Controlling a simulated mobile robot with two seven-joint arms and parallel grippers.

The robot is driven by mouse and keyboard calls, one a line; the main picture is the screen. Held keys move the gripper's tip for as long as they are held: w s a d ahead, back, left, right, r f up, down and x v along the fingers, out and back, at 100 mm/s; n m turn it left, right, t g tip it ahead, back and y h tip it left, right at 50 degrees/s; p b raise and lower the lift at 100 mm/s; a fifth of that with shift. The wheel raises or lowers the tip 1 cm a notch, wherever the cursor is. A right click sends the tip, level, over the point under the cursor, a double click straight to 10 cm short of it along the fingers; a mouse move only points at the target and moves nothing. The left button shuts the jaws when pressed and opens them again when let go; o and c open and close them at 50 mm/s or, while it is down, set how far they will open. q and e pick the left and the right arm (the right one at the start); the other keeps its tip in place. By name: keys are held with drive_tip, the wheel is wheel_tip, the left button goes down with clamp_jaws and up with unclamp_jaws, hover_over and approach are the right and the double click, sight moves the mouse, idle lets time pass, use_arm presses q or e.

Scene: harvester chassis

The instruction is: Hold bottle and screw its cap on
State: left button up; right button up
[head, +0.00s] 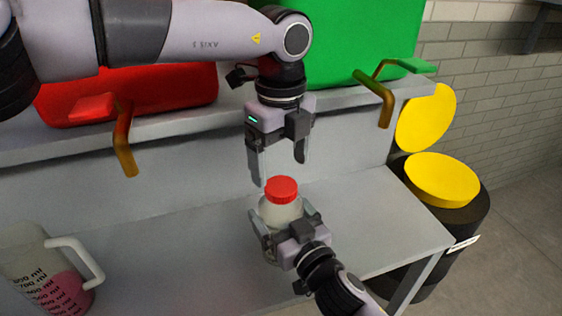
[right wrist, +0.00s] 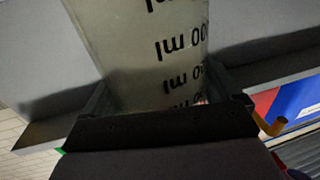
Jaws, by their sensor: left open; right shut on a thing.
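A pale, translucent bottle (head: 279,213) stands upright on the grey bench, and a red cap (head: 281,189) sits on its top. In the right wrist view the bottle (right wrist: 135,50) fills the space between the fingers, with black "ml" markings on its side. My right gripper (head: 283,224) is shut around the bottle's body from the front right. My left gripper (head: 279,172) points down just above the cap, with its fingers apart and empty. Whether the cap is threaded on or only resting cannot be told.
A measuring jug (head: 40,270) with pink liquid and a white handle stands at the front left of the bench (head: 170,245). A shelf behind holds a red container (head: 165,90) and a green container (head: 350,40) with taps. Yellow-lidded dark bins (head: 442,180) stand beyond the bench's right end.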

use_arm(q)
drive_tip(key=shift+o, duration=0.9)
wheel_tip(320, 180, up, 12)
use_arm(e)
drive_tip(key=o, duration=1.8)
drive_tip(key=shift+c, duration=0.2)
use_arm(q)
drive_tip(key=shift+f, duration=0.25)
use_arm(e)
drive_tip(key=v, duration=0.7)
